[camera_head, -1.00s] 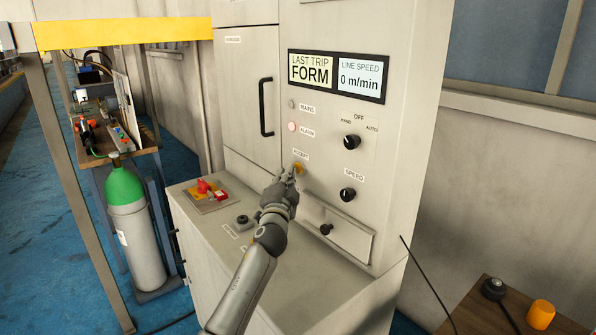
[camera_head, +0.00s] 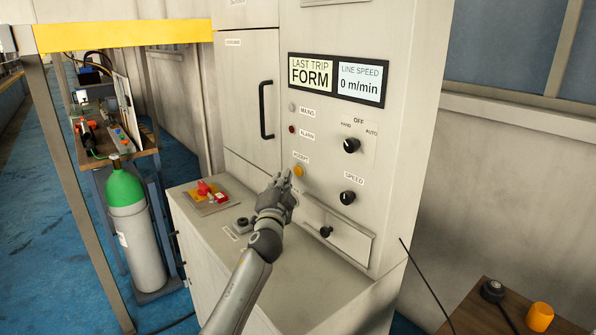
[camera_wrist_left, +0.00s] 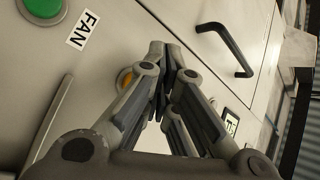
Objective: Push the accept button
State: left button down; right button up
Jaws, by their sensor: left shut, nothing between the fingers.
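The accept button (camera_head: 299,171) is a small amber round button on the cabinet's front panel, below the label ACCEPT. My left gripper (camera_head: 284,176) is shut and empty, its tips just left of the button and seemingly a little short of the panel. In the left wrist view the shut gripper (camera_wrist_left: 166,62) points at the panel, and the amber button (camera_wrist_left: 126,78) shows partly behind a finger. I cannot tell the exact gap between tips and button. My right gripper is not in view.
Around it are the dark alarm lamp (camera_head: 292,129), a selector knob (camera_head: 351,145), the speed knob (camera_head: 347,198) and a display reading LAST TRIP FORM (camera_head: 311,74). A red switch (camera_head: 206,190) sits on the ledge. A green-topped cylinder (camera_head: 124,188) stands left.

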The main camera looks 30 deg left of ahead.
pick_arm(q)
jog(key=s+a+p, duration=0.2)
jog(key=s, duration=0.3)
jog(key=shift+s+a+p, duration=0.2)
jog(key=shift+s+p, duration=0.1)
dwell(1.0)
